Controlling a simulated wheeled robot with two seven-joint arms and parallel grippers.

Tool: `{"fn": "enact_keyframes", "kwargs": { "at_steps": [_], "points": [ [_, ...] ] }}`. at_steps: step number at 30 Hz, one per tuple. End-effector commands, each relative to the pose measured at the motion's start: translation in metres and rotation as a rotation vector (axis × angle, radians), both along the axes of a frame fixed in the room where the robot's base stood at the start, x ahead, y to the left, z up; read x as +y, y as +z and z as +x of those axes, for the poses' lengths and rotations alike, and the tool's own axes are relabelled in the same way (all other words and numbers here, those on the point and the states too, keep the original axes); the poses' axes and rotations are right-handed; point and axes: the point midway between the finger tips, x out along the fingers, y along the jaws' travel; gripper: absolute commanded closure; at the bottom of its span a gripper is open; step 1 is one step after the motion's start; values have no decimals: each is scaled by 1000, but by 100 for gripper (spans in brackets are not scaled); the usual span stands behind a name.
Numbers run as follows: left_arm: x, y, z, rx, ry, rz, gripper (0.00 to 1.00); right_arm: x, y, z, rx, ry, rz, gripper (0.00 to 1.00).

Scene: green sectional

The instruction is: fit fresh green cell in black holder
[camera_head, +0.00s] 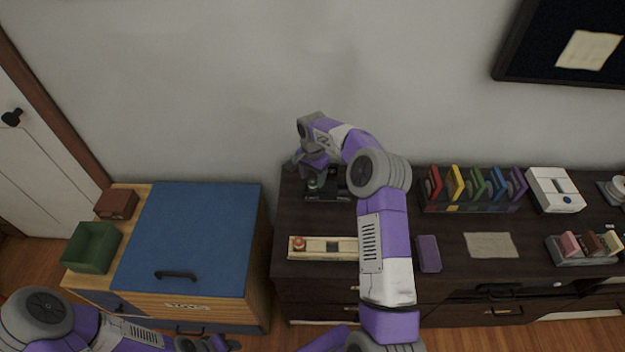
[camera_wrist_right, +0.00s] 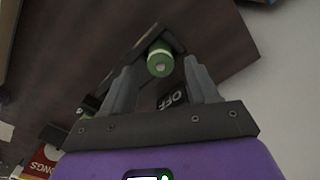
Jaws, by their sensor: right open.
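The black holder (camera_head: 342,190) stands at the back left of the dark dresser, partly hidden under my right gripper (camera_head: 314,176). In the right wrist view the green cell (camera_wrist_right: 160,60) shows its round end and seems to lie at the dark holder (camera_wrist_right: 172,98), which is marked OFF. I cannot tell whether it is fully seated. My right gripper (camera_wrist_right: 159,72) is open, with a finger on each side of the cell's end and gaps between. My left gripper (camera_head: 208,344) is at the bottom edge, its fingers unclear.
A cream tray (camera_head: 345,244) with an orange-topped item sits at the dresser's front left. A purple block (camera_head: 428,254), a tan mat (camera_head: 490,245) and a colourful rack (camera_head: 470,208) lie to the right. A blue-topped cabinet (camera_head: 190,235) carries a green bin (camera_head: 92,250). The wall is close behind.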

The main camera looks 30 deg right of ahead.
Motion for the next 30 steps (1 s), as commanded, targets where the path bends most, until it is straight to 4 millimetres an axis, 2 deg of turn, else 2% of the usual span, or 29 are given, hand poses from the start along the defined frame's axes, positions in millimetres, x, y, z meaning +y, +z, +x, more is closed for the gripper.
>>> {"fn": "enact_keyframes", "kwargs": {
  "at_steps": [1,6,12,18,30],
  "points": [
    [0,4,0,0,0,0,57,0,15,1,-5,1,-3,41],
    [0,11,0,0,0,0,57,0,53,1,-4,1,-1,41],
    [0,17,0,0,0,0,57,0,84,1,-3,2,-1,41],
    [0,18,0,0,0,0,57,0,95,0,-1,1,0,41],
    [0,18,0,0,0,0,57,0,94,0,-1,2,0,41]
  ]
}}
